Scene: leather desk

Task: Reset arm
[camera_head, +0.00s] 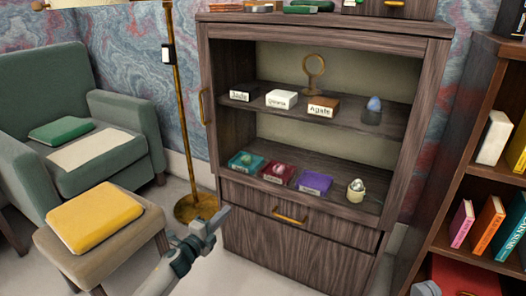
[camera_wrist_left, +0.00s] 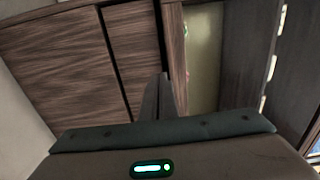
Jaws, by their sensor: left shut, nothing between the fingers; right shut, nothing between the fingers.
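My left gripper (camera_head: 215,218) reaches up from the bottom, in front of the lower left of the wooden cabinet. It is shut and empty. In the left wrist view the closed fingers (camera_wrist_left: 160,98) meet in the middle, with the cabinet's wood behind them. A small grey piece of my right gripper (camera_head: 425,288) shows at the bottom edge, at the right; it is shut, and most of it is out of the picture.
The cabinet (camera_head: 300,240) holds labelled blocks, stones and coloured boxes on two shelves. A brass lamp pole (camera_head: 180,100) stands at its left. A green armchair (camera_head: 60,90) and a stool with a yellow cushion (camera_head: 95,215) are left. A bookshelf (camera_head: 475,120) is right.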

